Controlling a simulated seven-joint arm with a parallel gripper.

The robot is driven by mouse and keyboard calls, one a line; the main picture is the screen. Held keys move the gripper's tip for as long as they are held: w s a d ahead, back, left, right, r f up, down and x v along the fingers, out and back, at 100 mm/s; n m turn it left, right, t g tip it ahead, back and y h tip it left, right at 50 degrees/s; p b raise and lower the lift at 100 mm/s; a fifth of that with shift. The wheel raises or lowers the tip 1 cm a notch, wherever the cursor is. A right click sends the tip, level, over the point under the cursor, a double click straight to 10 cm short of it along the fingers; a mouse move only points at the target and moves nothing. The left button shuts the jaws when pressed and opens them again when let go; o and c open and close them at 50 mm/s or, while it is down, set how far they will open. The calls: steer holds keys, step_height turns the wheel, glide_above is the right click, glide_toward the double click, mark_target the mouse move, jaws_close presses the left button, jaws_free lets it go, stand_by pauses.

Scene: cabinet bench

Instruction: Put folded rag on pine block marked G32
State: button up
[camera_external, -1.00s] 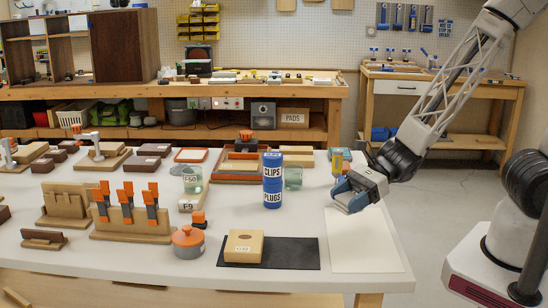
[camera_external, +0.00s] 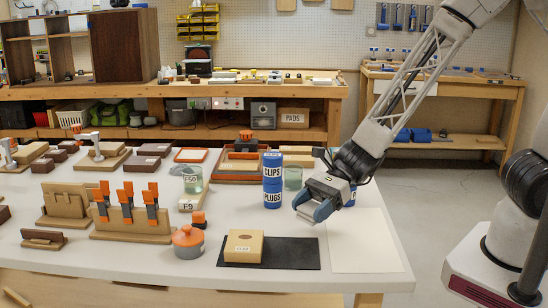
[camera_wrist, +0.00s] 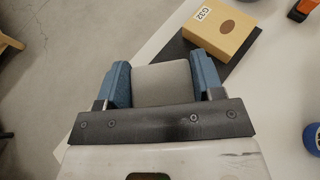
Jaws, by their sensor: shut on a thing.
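The pine block marked G32 (camera_external: 244,244) lies flat on a dark mat near the front of the bench. Its label and a dark oval on its top show in the wrist view (camera_wrist: 228,32). My gripper (camera_external: 309,208) is above the white bench top, right of the block and apart from it. In the wrist view my gripper (camera_wrist: 162,75) has its blue fingers shut on the grey folded rag (camera_wrist: 163,86), which fills the space between them. In the external view the rag is mostly hidden by the fingers.
The dark mat (camera_external: 298,254) extends right of the block, with a pale sheet (camera_external: 362,242) beside it. Blue CLIPS and PLUGS tubs (camera_external: 272,182) stand stacked left of my gripper. A grey pot with an orange lid (camera_external: 187,242) stands left of the block.

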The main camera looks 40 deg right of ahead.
steer(key=shift+a, duration=0.1)
stand_by(0.3)
glide_above(242, 242)
steer(key=shift+f, duration=0.75)
steer(key=shift+f, duration=0.1)
steer(key=shift+f, duration=1.65)
steer(key=shift+f, duration=0.15)
steer(key=o, duration=0.9)
